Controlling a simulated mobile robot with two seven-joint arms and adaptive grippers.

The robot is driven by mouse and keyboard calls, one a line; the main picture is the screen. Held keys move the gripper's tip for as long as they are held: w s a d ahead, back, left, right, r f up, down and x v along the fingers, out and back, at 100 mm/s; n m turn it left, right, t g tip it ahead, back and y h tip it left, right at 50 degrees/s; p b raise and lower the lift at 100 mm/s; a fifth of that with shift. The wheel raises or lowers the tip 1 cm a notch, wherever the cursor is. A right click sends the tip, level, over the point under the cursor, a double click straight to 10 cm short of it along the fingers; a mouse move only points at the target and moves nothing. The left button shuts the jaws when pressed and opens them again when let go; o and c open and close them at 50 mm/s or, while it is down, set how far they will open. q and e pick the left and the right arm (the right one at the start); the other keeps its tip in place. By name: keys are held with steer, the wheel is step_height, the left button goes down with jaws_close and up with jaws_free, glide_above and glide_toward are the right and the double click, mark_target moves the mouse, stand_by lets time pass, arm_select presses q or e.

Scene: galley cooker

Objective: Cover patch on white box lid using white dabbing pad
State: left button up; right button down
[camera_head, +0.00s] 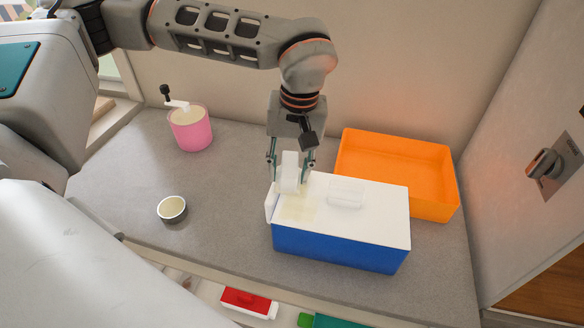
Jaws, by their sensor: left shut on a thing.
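A blue box with a white lid (375,216) stands on the grey counter. A pale yellowish patch (297,209) shows on the left part of the lid, next to a raised clear or white handle (346,192). My left gripper (290,165) points down over the lid's left end and is shut on the white dabbing pad (290,178). The pad is upright at the patch's back edge; I cannot tell whether its underside touches the lid. My right gripper is not in view.
An orange open bin (432,207) stands behind and right of the box. A pink pot (190,128) with a white-handled tool stands at the back left. A red and white item (248,302) lies below the counter's front edge.

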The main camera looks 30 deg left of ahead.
mark_target(292, 199)
arm_select(q)
steer(key=shift+s+a, duration=0.2)
steer(key=shift+a, duration=0.6)
steer(key=shift+w+d, duration=0.15)
steer(key=shift+d, duration=0.45)
steer(key=shift+w+d, duration=0.15)
steer(key=shift+d, duration=0.45)
steer(key=shift+s+a+p, duration=0.15)
steer(key=shift+a+p, duration=0.25)
steer(key=shift+a, duration=0.2)
steer(key=shift+d, duration=0.15)
steer(key=shift+s+d+b, duration=0.6)
steer(key=shift+s+d, duration=0.95)
steer(key=shift+s, duration=0.25)
steer(key=shift+d, duration=0.1)
